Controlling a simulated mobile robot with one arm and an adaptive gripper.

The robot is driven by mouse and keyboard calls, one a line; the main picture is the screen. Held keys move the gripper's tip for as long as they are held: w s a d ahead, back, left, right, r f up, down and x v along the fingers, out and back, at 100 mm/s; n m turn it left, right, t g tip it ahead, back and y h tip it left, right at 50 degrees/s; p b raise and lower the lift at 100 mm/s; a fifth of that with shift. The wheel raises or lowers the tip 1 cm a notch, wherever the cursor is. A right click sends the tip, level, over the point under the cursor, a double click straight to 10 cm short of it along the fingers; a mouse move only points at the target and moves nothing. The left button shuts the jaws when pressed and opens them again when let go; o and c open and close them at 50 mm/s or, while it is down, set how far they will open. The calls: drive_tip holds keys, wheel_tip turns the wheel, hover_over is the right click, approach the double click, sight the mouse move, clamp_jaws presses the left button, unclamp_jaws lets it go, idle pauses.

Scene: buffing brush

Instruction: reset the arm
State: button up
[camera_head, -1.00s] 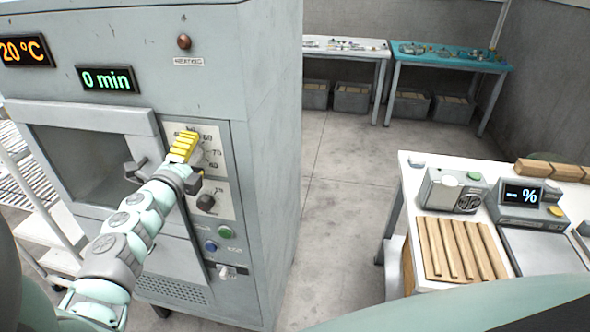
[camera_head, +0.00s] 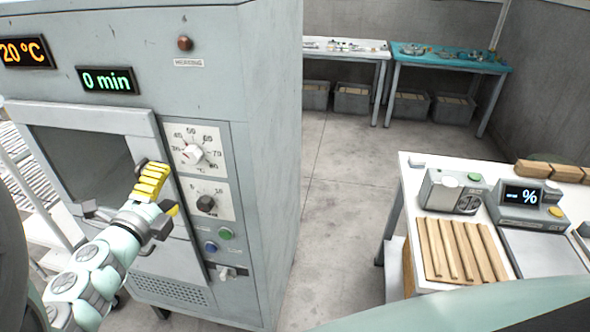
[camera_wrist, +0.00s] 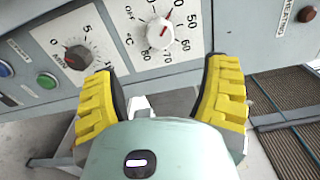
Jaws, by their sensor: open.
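My gripper (camera_head: 154,190) is in front of the grey oven cabinet (camera_head: 262,150), left of its control panel. In the wrist view its two yellow fingers (camera_wrist: 166,92) are spread apart with nothing between them. The panel's white temperature dial (camera_head: 193,154) is clear of the fingers. In the wrist view the dial (camera_wrist: 160,33) lies beyond the gap between the fingers. A dark timer knob (camera_head: 206,203) sits below the dial. The displays read 20 °C (camera_head: 24,51) and 0 min (camera_head: 107,80).
A green button (camera_head: 225,233), a blue button (camera_head: 210,247) and a switch (camera_head: 227,271) sit low on the panel. A white table (camera_head: 408,175) at right holds wooden strips (camera_head: 462,250) and small devices. The floor (camera_head: 335,215) between oven and table is clear.

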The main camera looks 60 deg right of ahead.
drive_tip(key=shift+s+a, duration=0.25)
drive_tip(key=shift+a, duration=0.25)
